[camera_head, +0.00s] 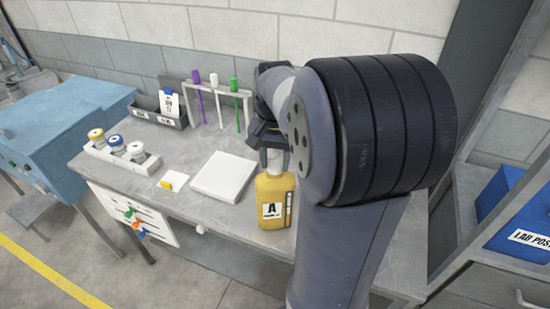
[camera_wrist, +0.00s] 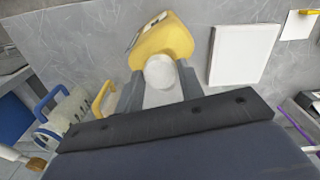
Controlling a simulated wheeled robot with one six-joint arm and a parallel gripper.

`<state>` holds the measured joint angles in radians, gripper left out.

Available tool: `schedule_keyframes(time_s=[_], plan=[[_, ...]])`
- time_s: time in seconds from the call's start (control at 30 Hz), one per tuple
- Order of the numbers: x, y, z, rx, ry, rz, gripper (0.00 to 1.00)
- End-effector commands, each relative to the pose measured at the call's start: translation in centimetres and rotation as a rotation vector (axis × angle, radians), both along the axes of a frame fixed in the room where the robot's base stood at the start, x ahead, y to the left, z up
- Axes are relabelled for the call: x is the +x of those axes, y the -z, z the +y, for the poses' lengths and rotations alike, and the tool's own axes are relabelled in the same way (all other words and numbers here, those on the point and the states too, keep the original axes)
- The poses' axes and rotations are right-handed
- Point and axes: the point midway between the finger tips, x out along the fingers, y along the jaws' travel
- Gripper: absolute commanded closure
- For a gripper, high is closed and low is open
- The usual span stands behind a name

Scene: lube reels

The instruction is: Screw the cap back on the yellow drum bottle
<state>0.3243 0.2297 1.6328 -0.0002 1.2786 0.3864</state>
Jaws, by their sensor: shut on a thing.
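The yellow drum bottle (camera_head: 273,205) stands upright near the front edge of the grey bench, with a label marked "A". It also shows in the wrist view (camera_wrist: 163,40). My gripper (camera_head: 272,153) is over the bottle's top, pointing down. In the wrist view my gripper (camera_wrist: 160,78) has its two grey fingers on either side of a round white cap (camera_wrist: 159,71) and is shut on it. The cap is at the bottle's neck. I cannot tell whether it is seated on the threads. My arm hides part of the bench behind and right of the bottle.
A white flat board (camera_head: 224,177) lies just left of the bottle. Further left are a white card with a yellow piece (camera_head: 174,182) and a white tray (camera_head: 98,153) with 3 jars. A rack (camera_head: 219,88) with purple, white and green items stands at the back.

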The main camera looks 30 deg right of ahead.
Motion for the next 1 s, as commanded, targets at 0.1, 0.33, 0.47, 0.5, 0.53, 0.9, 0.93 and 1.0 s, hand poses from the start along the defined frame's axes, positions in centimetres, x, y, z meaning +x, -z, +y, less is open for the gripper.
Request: schedule_keyframes(time_s=[0.1,0.33,0.47,0.5,0.53,0.9,0.93,1.0], plan=[[0.01,0.00,0.00,-0.001,-0.001,-0.001,0.84],[0.01,-0.09,0.01,0.000,0.079,0.000,0.85],[0.01,-0.10,0.02,0.001,0.228,0.001,0.85],[0.01,-0.09,0.02,0.001,0.274,0.001,0.85],[0.02,-0.08,0.02,0.000,0.307,0.000,0.85],[0.03,0.08,0.02,0.000,0.449,0.000,0.85],[0.03,0.08,0.02,0.000,0.448,0.000,0.85],[0.03,0.08,0.02,0.000,0.448,0.000,0.85]])
